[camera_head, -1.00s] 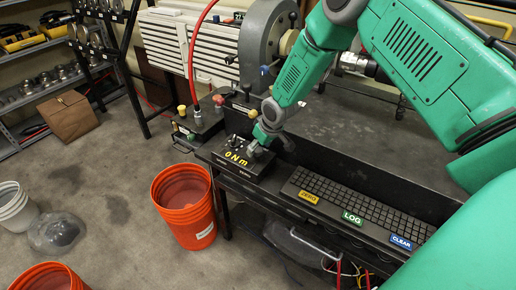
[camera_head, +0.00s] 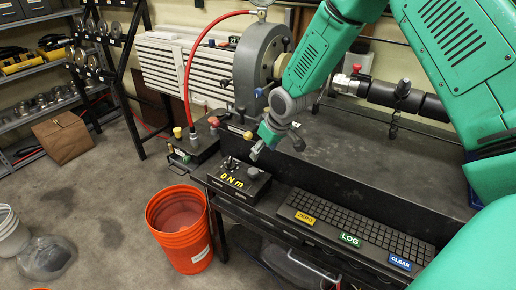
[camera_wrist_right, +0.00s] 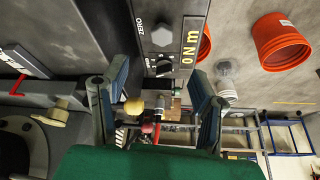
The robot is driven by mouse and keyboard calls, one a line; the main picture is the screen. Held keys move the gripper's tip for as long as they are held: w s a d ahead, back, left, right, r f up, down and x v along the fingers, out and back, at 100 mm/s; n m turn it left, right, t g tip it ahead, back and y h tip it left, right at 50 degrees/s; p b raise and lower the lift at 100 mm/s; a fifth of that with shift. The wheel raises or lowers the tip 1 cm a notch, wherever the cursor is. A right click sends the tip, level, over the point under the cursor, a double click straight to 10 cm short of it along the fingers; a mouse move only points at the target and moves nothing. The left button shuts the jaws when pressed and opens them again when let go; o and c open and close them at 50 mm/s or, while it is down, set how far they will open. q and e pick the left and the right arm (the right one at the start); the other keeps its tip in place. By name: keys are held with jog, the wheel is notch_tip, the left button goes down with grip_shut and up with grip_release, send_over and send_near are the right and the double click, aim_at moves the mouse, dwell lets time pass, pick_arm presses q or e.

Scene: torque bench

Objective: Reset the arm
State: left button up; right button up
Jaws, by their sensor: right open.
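The jaws are open and look empty, apart from the box. In the right wrist view the two fingers of the gripper (camera_wrist_right: 152,88) stand wide apart, with the box (camera_wrist_right: 172,12), its "ZERO" label and knobs beyond them. My left gripper is not in view.
A black keyboard (camera_head: 375,233) with yellow, green and blue labels lies right of the box. A grey round machine (camera_head: 252,65) with a red hose stands behind. An orange bucket (camera_head: 181,222) stands on the floor at left. The dark bench top (camera_head: 360,150) behind is mostly clear.

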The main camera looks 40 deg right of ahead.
jog(key=shift+f, duration=0.15)
jog(key=s+a+f+g+b, duration=0.1)
jog(key=s+a+f+b, duration=0.25)
jog(key=s+f, duration=0.4)
jog(key=s+a+f+g+b, duration=0.1)
jog(key=s+a+f+b, duration=0.1)
jog(key=s+a+f, duration=0.45)
jog(key=s+f+g+b, duration=0.1)
jog(key=s+f+b, duration=0.1)
jog(key=s+f, duration=0.4)
jog(key=s+f+b, duration=0.3)
jog(key=s+f, duration=0.3)
jog(key=s, duration=0.9)
jog(key=shift+a+f+m+g+h, duration=0.15)
jog(key=shift+a+m+g+h, duration=0.15)
jog(key=shift+a+m+g, duration=0.1)
jog(key=shift+w, duration=0.1)
